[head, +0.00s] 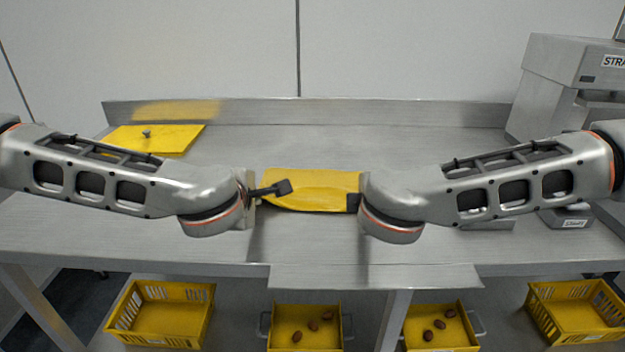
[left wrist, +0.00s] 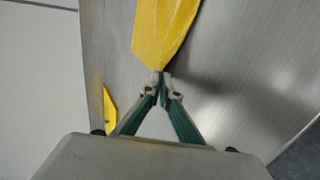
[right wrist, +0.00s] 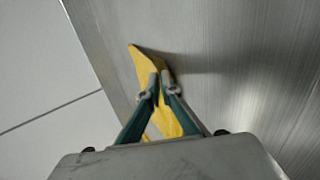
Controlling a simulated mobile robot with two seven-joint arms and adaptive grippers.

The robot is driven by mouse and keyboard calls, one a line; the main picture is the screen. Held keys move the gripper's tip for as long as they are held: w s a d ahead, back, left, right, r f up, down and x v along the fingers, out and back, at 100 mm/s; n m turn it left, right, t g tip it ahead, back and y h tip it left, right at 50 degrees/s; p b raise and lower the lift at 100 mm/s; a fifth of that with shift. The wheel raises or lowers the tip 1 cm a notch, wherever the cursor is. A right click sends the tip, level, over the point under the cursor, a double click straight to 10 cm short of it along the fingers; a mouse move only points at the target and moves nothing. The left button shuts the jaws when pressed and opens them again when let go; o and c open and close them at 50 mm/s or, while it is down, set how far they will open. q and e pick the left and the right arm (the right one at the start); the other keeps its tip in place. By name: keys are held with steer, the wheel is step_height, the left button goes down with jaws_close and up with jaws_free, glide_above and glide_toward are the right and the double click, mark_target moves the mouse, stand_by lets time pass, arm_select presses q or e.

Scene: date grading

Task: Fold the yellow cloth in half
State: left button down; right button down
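The yellow cloth (head: 312,188) is at the middle of the steel table, stretched between my two grippers. My left gripper (head: 285,187) is at its left end. In the left wrist view the fingertips (left wrist: 161,76) are closed on a gathered corner of the cloth (left wrist: 163,30). My right gripper (head: 354,202) is at the right end, mostly hidden behind my arm in the head view. In the right wrist view its fingertips (right wrist: 159,78) are closed together with cloth (right wrist: 146,60) showing on both sides of them. Whether the cloth's lower edge touches the table is unclear.
A yellow board (head: 165,138) with a small knob lies at the back left. A grey machine (head: 560,90) stands at the right. Yellow crates (head: 160,312) and drawers with brown dates (head: 306,322) are below the table front. The table's back middle is clear.

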arm_select(q)
steer(key=c, duration=2)
jaws_free()
arm_select(e)
steer(key=c, duration=2)
jaws_free()
